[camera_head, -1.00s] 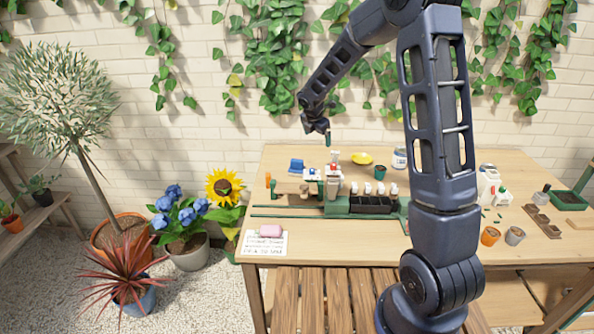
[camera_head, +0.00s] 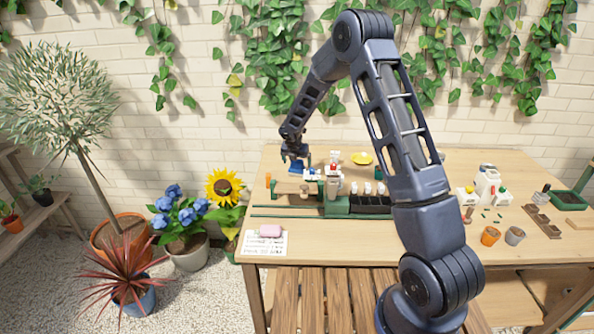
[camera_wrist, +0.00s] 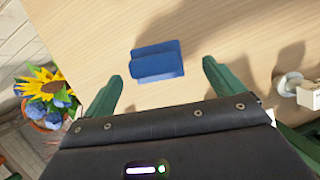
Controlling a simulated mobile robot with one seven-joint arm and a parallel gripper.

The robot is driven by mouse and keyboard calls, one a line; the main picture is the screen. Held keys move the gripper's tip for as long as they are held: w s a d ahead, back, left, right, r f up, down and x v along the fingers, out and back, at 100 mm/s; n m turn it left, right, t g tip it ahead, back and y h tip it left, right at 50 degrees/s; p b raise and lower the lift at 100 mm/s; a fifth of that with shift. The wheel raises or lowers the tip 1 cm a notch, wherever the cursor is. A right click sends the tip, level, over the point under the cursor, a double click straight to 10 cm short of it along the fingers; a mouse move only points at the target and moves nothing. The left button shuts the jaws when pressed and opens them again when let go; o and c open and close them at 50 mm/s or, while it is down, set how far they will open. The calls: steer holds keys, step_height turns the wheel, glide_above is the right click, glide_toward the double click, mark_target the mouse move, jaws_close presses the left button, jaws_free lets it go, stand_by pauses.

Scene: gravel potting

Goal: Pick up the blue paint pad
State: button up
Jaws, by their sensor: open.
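The blue paint pad (camera_wrist: 156,58) lies on the wooden table in the wrist view, ahead of my gripper's fingertips and roughly between their lines. In the head view the blue paint pad (camera_head: 296,168) shows at the table's back left, just under the gripper. My gripper (camera_wrist: 163,80) is open and empty, with its two green fingers spread apart. In the head view my gripper (camera_head: 294,155) hangs over the back left of the table. The height of the fingers above the pad is hard to tell.
A green machine with black bins (camera_head: 370,203) stands right of the pad. A white fitting (camera_wrist: 308,95) is near the right finger in the wrist view. A pink block (camera_head: 270,230) lies on a paper at the front left. A yellow dish (camera_head: 362,158) is at the back.

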mark_target(297, 168)
steer(key=shift+a+x, duration=0.1)
steer(key=shift+x, duration=1.3)
steer(key=shift+a+x, duration=0.15)
steer(key=shift+x, duration=1.25)
steer(key=shift+c, duration=0.4)
steer(key=c, duration=1)
